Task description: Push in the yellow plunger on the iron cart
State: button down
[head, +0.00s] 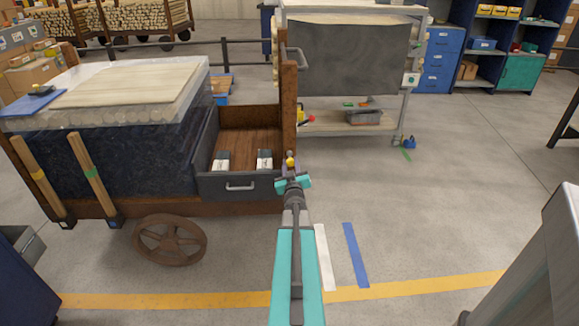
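The iron cart (150,207) stands at left with a rusty spoked wheel and a brown upright post (289,105) at its right end. A small yellow knob, which looks like the plunger (291,161), shows low at the post, just beyond my gripper. My gripper (292,181), with teal parts, is at the cart's right end, directly in front of the knob in the picture. I cannot tell whether it touches the knob. Its fingers are small and seen from behind, so their opening is unclear. Nothing is visibly held.
An open drawer-like bay (240,186) on the cart holds two white-and-dark packages. Two wooden handles lean on the cart's side. A shelf rack (345,128) with a grey panel stands behind. The floor at right is clear up to a pale grey block (540,265).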

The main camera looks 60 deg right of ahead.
aim_at(290, 157)
jog(key=shift+b+x, duration=0.55)
jog(key=shift+x, duration=1.05)
jog(key=shift+d+r, duration=0.15)
jog(key=c, duration=1.4)
grip_release()
jog(key=shift+d, duration=0.1)
jog(key=shift+a, duration=0.25)
